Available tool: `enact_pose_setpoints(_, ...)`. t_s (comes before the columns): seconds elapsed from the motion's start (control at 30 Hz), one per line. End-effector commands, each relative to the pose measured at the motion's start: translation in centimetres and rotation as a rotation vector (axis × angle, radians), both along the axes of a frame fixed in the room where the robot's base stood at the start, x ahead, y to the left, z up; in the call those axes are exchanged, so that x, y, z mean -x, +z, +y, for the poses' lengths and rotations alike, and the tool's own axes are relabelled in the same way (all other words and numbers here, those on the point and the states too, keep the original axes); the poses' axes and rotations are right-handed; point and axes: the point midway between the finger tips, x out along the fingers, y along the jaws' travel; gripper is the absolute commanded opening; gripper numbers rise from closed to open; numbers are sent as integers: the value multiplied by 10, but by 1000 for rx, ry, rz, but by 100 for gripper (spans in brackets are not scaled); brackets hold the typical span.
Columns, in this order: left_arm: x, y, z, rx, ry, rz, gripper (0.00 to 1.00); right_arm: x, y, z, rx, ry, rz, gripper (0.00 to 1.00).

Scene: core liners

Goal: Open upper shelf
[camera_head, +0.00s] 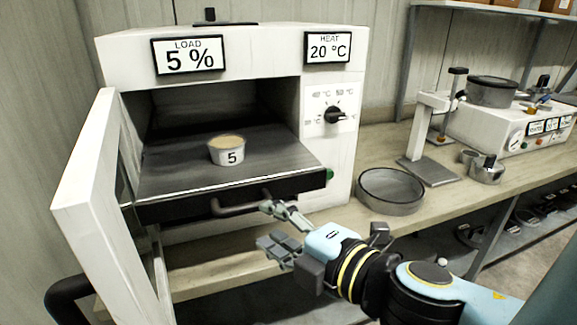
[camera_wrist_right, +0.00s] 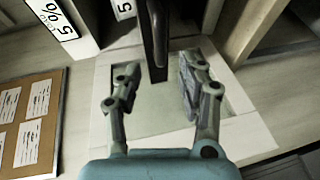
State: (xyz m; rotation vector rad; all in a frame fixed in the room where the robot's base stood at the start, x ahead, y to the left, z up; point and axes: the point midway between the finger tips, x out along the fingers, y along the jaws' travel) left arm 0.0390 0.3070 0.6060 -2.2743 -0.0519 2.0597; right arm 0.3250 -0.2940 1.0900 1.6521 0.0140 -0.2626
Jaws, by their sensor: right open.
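A white oven (camera_head: 333,170) stands on the bench with its door (camera_head: 100,205) swung open to the left. A dark shelf (camera_head: 165,178) sticks out of the chamber, with a bar handle (camera_head: 236,208) on its front edge. A small cup marked 5 (camera_head: 227,152) stands upright on it. My right gripper (camera_head: 272,228) is open, just right of and below the handle. In the right wrist view the open fingers (camera_wrist_right: 157,85) spread either side of the end of a dark bar (camera_wrist_right: 154,40); contact cannot be told. My left gripper is not in view.
The oven has a load display (camera_head: 188,55), a heat display (camera_head: 327,46) and a knob (camera_head: 334,114). A round pan (camera_head: 391,190) stands right of the oven. A stand (camera_head: 430,170) and a white device (camera_head: 505,130) are farther right.

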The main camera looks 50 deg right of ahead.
Motion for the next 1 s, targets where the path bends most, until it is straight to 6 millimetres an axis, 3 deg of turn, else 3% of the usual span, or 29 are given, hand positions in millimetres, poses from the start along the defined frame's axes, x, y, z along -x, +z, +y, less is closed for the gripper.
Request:
enact_pose_setpoints(0.1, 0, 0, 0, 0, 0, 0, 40, 17, 3, 2, 0, -2, 1, 40)
enact_pose_setpoints(0.3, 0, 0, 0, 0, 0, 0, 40, 30, 6, 5, -1, 0, 0, 40)
enact_pose_setpoints(1.0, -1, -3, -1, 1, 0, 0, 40, 29, 5, 5, -1, 0, -8, 40)
